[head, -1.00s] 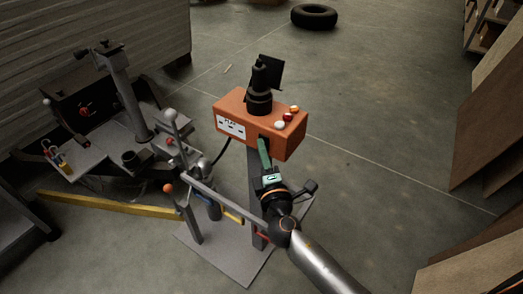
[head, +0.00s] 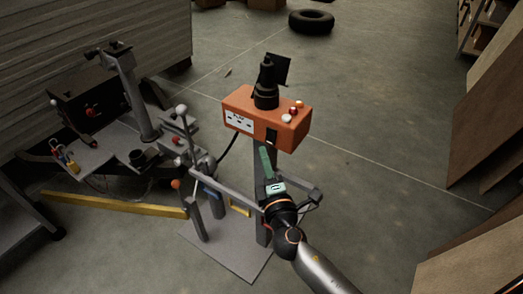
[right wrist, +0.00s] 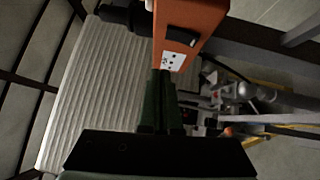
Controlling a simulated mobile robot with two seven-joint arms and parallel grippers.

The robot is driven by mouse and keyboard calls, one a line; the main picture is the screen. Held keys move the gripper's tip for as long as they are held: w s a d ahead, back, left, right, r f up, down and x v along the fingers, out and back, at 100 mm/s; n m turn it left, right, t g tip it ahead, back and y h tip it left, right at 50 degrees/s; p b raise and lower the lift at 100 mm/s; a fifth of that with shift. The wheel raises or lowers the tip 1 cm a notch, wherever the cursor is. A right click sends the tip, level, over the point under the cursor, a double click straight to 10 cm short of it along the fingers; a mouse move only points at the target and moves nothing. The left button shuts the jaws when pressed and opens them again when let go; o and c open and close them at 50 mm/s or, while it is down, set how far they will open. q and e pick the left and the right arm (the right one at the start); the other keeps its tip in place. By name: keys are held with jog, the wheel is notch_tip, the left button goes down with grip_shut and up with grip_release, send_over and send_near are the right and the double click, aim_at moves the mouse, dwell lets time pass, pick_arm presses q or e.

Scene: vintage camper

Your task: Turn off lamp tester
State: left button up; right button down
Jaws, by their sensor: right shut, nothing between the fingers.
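The lamp tester is an orange box (head: 262,112) on a grey post, with a black lamp-like fitting (head: 265,85) on top and red and white buttons (head: 292,112). A black rocker switch (head: 271,136) sits on its front face, near a white socket panel (head: 239,122). My right gripper (head: 264,151) is shut and empty, just below the switch and apart from it. In the right wrist view, its dark green fingers (right wrist: 163,73) end beside the socket panel (right wrist: 178,63), with the switch (right wrist: 183,37) beyond. I cannot tell the switch's position. My left gripper is not in view.
A grey stand with levers (head: 190,165) and metal bars surrounds the post closely. A yellow beam (head: 115,204) lies on the floor at left. A tyre (head: 312,20) lies far back. Wooden panels (head: 480,140) stand at right. Floor between is clear.

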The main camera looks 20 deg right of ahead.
jog(key=s, duration=0.6)
jog(key=shift+s+a+r+b, duration=0.3)
